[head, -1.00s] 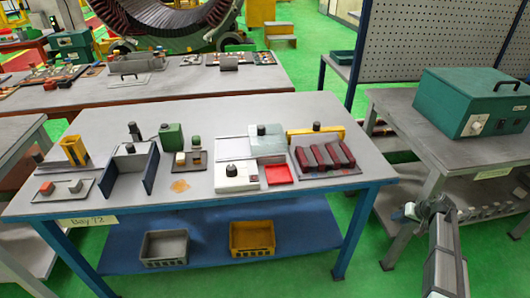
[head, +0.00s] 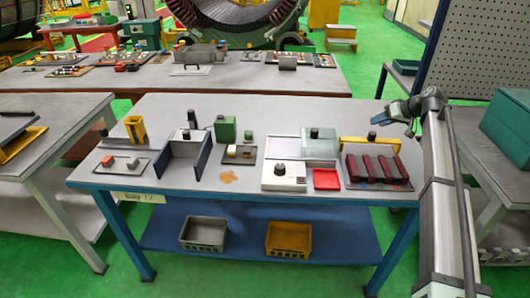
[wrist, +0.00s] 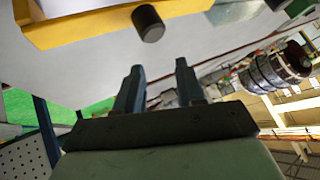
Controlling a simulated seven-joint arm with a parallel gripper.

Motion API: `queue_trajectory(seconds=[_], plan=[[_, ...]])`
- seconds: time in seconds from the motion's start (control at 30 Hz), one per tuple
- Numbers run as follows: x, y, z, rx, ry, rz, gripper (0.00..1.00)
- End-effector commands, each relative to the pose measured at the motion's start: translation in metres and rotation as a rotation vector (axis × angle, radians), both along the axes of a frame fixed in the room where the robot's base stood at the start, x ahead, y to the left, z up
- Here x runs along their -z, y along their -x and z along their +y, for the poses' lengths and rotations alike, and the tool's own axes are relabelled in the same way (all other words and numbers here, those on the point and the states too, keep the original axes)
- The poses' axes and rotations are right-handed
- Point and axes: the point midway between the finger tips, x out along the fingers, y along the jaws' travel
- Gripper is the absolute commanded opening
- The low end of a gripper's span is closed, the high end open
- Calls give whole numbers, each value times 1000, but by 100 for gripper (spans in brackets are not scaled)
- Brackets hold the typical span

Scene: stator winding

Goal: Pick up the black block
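I cannot tell for sure which thing is the black block. Several small dark pieces stand on the table (head: 250,188). One is a black cylinder (head: 372,136) by the yellow bracket (head: 366,146); a black cylinder on a yellow part also shows at the top of the wrist view (wrist: 148,22). A dark upright piece (head: 192,118) stands behind the grey panel on the left. A black knob (head: 280,170) sits on the white box. My gripper (head: 380,117) is above the table's right end. Its fingers (wrist: 160,68) are apart with nothing between them.
Dark red bars (head: 378,169) lie in a tray below my gripper. A red tray (head: 326,179), a clear box (head: 318,147) and a green block (head: 225,128) stand on the table. Bins (head: 288,238) sit on the lower shelf. The table's front strip is clear.

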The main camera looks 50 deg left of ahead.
Motion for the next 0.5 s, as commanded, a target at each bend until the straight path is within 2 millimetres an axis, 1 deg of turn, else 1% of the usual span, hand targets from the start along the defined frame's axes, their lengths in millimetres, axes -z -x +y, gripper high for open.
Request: queue_trajectory(seconds=[0.03, 0.1, 0.17, 0.2, 0.27, 0.3, 0.5], plan=[[-1, 18, 26, -32, 16, 14, 38], [-2, 43, 56, -65, 44, 35, 38], [-2, 64, 79, -91, 72, 54, 38], [-2, 79, 95, -105, 93, 69, 38], [-2, 101, 118, -122, 130, 88, 38], [-2, 116, 132, -130, 157, 101, 38], [0, 186, 195, -125, 312, 158, 38]])
